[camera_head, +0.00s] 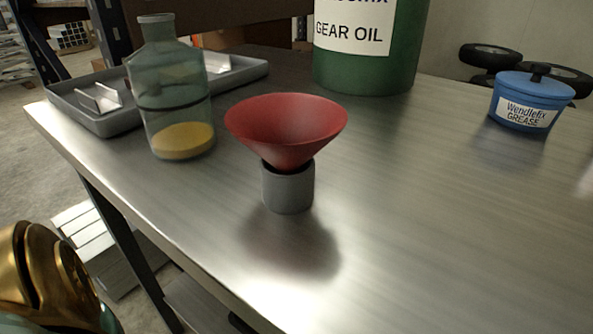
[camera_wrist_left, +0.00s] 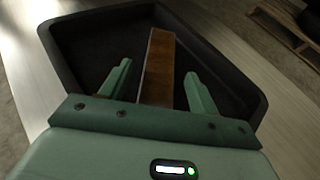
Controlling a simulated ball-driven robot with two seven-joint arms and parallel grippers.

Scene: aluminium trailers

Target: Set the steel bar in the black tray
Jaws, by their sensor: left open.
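The black tray (camera_wrist_left: 82,37) fills much of the left wrist view, a dark open tray with sloping walls. A long flat bar (camera_wrist_left: 158,62), brownish with a paler edge along one side, is in the tray area; I take it for the steel bar. Its far end is near the tray's far wall, and its near end is hidden behind my gripper body. My left gripper (camera_wrist_left: 158,69) is open, with one green finger on each side of the bar and gaps visible on both sides. The head view shows neither the black tray nor the bar. My right gripper is in neither view.
In the head view, a red funnel (camera_head: 285,125) stands in a grey cup (camera_head: 288,190) on the metal table (camera_head: 420,220). A glass bottle (camera_head: 172,95), a grey tray (camera_head: 110,122), a green gear oil drum (camera_head: 365,70) and a blue grease pot (camera_head: 528,98) stand around it. The table's front right is clear.

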